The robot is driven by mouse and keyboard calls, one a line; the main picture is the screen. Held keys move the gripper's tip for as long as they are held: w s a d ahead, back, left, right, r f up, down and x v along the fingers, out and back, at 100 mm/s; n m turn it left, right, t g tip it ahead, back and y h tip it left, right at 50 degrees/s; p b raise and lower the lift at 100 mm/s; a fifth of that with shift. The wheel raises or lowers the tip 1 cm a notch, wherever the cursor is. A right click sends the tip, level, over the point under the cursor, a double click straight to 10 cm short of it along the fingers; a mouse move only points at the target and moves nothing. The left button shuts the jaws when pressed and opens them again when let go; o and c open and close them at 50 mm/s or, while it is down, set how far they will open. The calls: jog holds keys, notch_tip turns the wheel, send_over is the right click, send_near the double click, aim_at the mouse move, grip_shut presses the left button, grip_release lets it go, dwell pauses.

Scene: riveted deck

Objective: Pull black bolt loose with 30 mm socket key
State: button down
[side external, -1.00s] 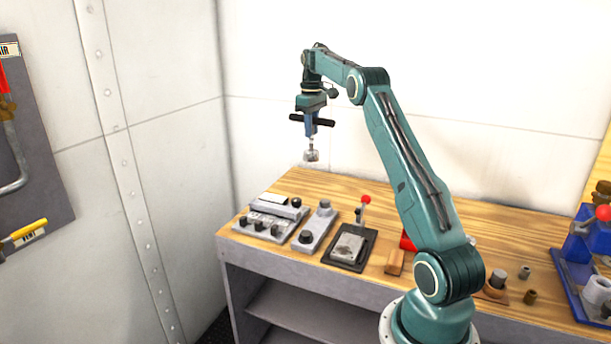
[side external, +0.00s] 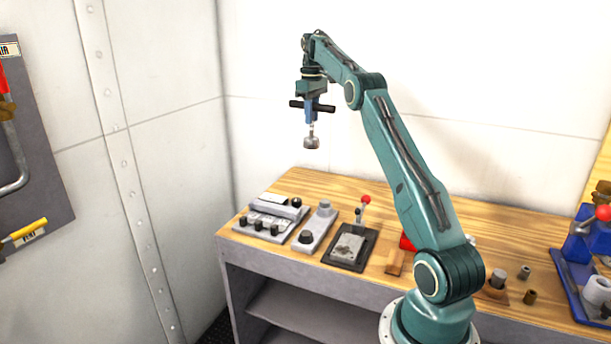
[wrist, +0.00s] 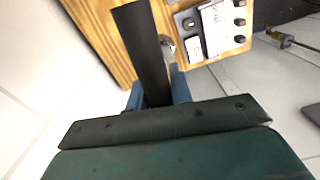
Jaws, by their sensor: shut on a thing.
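My gripper (side external: 312,109) is shut on the black crossbar handle of the socket key (side external: 311,142). The key hangs upright with its grey socket at the bottom, in the air well above the bench. In the wrist view, the black handle (wrist: 145,50) lies between my blue fingers (wrist: 160,92), and part of the socket shows beside it. A black bolt (side external: 305,237) sits in a grey block at the front left. I cannot tell which one the task means.
A wooden block (side external: 395,262), small loose sockets (side external: 529,297) and a blue fixture (side external: 580,250) are further right. The bench's back left is clear.

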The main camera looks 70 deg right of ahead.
jog(key=c, duration=1.8)
grip_release()
grip_shut()
jog(key=shift+a, duration=0.2)
jog(key=shift+w+a+f+n, duration=0.2)
jog(key=shift+a+n, duration=0.15)
jog(key=shift+a, duration=0.2)
jog(key=shift+w+a+f+n, duration=0.15)
jog(key=shift+a+n, duration=0.2)
jog(key=shift+a, duration=0.2)
jog(key=s+a+f+n, duration=0.4)
jog(key=a, duration=0.5)
jog(key=s+a+f+n, duration=0.4)
jog(key=a+f, duration=0.1)
jog(key=a, duration=0.5)
jog(key=shift+s+a+f, duration=0.2)
jog(key=shift+s+a, duration=0.1)
jog(key=shift+s, duration=0.05)
